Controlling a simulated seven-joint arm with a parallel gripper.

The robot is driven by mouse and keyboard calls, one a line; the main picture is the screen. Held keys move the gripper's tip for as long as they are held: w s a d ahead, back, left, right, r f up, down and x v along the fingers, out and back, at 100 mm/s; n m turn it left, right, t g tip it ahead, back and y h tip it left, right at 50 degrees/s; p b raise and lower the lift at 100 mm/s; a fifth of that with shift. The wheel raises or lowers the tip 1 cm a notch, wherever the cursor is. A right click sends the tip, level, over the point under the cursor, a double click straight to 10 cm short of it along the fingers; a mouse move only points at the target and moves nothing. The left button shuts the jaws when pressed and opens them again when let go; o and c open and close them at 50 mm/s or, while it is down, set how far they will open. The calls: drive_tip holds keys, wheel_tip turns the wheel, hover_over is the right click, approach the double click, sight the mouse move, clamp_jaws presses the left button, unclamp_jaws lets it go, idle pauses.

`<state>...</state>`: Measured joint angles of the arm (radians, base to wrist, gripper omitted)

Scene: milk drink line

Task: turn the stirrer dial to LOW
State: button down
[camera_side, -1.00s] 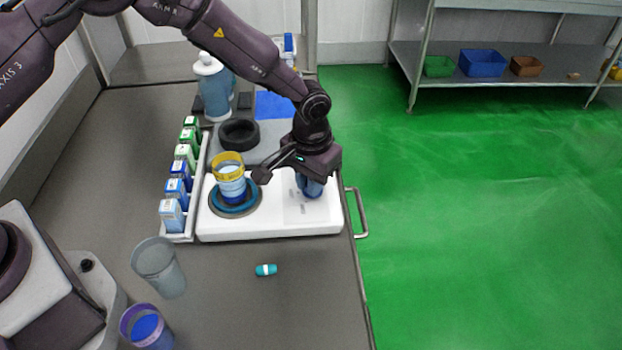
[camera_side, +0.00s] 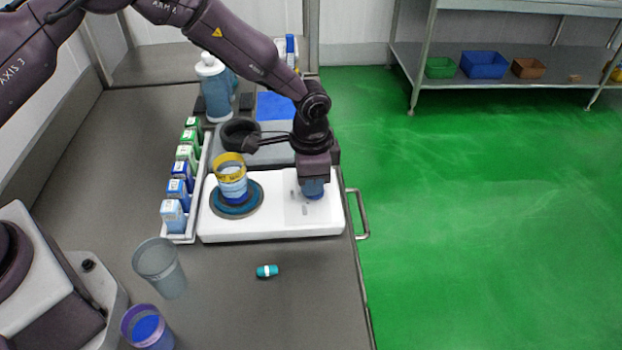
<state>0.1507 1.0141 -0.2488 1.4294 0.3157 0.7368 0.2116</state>
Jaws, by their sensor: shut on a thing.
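The white stirrer base (camera_side: 270,229) lies on the grey worktop. My gripper (camera_side: 313,186) points down over the right part of the base, shut on the blue stirrer dial (camera_side: 314,191). The gripper covers most of the dial, and I cannot read its setting or any LOW mark. A blue and white cup with a yellow rim (camera_side: 232,180) stands upright on the round blue plate (camera_side: 256,207) at the left of the base.
A white rack of milk cartons (camera_side: 176,239) stands left of the base. A grey cup (camera_side: 160,268), a purple-rimmed cup (camera_side: 148,328) and a small teal item (camera_side: 267,271) are in front. Behind are a black ring (camera_side: 228,132) and a blue bottle (camera_side: 216,97).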

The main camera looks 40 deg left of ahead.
drive_tip(key=shift+r+m, duration=0.1)
drive_tip(key=shift+m, duration=0.2)
drive_tip(key=c, duration=1.1)
unclamp_jaws()
drive_tip(key=shift+c, duration=0.2)
wheel_tip(320, 180, up, 13)
